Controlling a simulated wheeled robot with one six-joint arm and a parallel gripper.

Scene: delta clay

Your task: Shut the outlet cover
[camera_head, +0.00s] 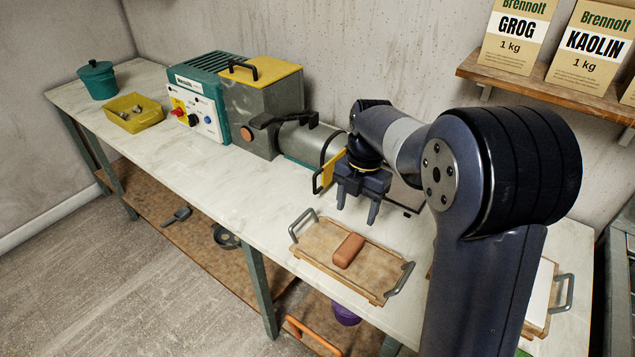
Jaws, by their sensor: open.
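A clay machine (262,118) stands on the bench against the wall, with a grey barrel (306,140) pointing right. At the barrel's right end is a yellow plate with dark handles, which looks like the outlet cover (327,174). It stands on edge, and I cannot tell how far it is swung from the outlet. My arm hides the outlet mouth and part of the barrel end. My gripper (357,213) is open and empty, fingers pointing down, just right of the yellow plate. I cannot tell whether they touch.
A wooden tray (317,259) with metal handles holds a brown clay block (349,250) in front of my gripper. A yellow bin (134,120) and green pot (97,80) stand far left. A shelf (545,88) with bags is upper right. The bench front-left is clear.

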